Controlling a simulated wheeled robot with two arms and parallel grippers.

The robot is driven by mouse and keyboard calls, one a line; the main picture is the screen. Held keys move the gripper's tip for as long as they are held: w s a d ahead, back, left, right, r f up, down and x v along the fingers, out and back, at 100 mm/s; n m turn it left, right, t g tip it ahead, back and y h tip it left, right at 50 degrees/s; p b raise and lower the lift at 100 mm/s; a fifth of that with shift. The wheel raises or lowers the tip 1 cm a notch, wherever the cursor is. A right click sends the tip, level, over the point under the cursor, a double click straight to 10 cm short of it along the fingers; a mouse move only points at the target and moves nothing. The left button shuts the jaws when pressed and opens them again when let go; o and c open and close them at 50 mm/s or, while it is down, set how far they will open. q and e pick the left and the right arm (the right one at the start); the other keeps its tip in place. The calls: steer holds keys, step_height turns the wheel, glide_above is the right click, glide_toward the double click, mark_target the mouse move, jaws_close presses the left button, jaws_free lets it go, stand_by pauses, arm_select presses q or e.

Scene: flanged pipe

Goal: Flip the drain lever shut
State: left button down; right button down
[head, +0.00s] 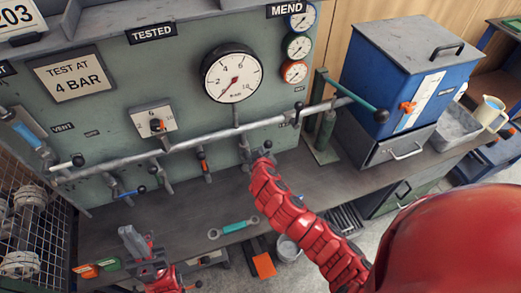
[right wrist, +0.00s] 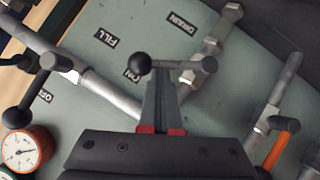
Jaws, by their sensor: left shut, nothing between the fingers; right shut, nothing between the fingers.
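The drain lever is a short grey bar with a black ball knob (right wrist: 141,64), on a stub with hex nuts below the DRAIN label (right wrist: 185,21) in the right wrist view. The bar lies across the stub, its knob toward the left of that picture. My right gripper (right wrist: 161,82) is shut and empty, its fingertips right at the bar beside the knob; I cannot tell whether they touch. In the head view my right gripper (head: 260,158) is at the pipe's branch and hides most of this lever. My left gripper (head: 129,234) is shut and empty, low in front of the bench.
A long grey pipe (head: 205,136) crosses the panel, with several other levers. A lever with an orange sleeve (right wrist: 278,150) stands close to my right gripper. A large gauge (head: 232,73) is above. A spanner (head: 234,228) lies at the bench front. A blue tank (head: 395,75) stands right.

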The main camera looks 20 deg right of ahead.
steer(key=shift+d+f, duration=0.1)
steer(key=shift+d, duration=0.15)
steer(key=d+f+m+y+p, duration=0.2)
steer(key=y, duration=0.1)
steer(key=shift+f+m+p, duration=0.25)
steer(key=shift+m+p, duration=0.05)
stand_by(0.4)
stand_by(0.3)
